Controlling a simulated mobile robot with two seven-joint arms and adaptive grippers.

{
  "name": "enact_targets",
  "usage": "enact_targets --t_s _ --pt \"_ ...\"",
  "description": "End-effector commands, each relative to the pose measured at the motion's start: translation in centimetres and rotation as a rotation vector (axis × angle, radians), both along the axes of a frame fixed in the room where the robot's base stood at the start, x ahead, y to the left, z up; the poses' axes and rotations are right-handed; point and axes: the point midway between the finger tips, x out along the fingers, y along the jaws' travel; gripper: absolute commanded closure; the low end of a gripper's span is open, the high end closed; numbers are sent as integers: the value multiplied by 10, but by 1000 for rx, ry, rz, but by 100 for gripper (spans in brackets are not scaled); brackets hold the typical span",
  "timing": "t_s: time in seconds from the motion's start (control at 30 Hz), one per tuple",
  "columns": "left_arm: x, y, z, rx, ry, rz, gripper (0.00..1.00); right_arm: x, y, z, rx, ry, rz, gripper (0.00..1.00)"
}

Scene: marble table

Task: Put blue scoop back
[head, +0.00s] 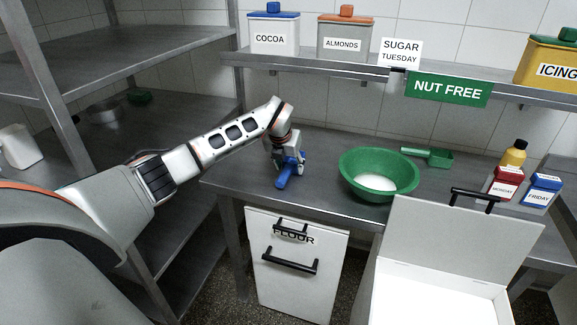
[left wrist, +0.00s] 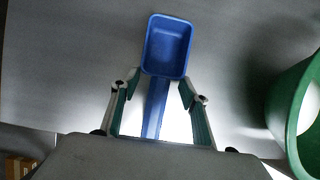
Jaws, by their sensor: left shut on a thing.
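The blue scoop (head: 284,181) is at the left part of the steel counter, under my left gripper (head: 291,161). In the left wrist view the scoop (left wrist: 168,46) shows its open bowl pointing away, with its handle running back between the fingers. My left gripper is shut on the scoop. The bowl looks empty. I cannot tell whether the scoop touches the counter. My right gripper is not in view.
A green bowl (head: 366,188) with white powder stands right of the scoop, with a green scoop (head: 430,156) behind it. The flour bin (head: 295,270) is closed below the counter; a white bin (head: 450,240) at right stands open. Labelled tubs (head: 274,38) line the shelf.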

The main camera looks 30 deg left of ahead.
Motion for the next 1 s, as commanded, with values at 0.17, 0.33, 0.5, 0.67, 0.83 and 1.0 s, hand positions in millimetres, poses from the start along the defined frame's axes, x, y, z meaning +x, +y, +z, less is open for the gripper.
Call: enact_targets --t_s 0.17,0.33,0.5,0.67,0.83,1.0 --pt "-4 -1 -8 -2 16 1 48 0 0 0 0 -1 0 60" --pt "-3 -1 -7 -1 13 1 39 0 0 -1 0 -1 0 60" --pt "-3 -1 -6 -2 11 0 39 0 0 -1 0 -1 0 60" --pt "-3 -1 -10 -1 10 -1 39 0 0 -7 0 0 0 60" --pt "-11 -1 14 2 6 -1 39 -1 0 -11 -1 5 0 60" --pt "-29 2 35 3 7 1 39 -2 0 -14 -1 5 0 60"
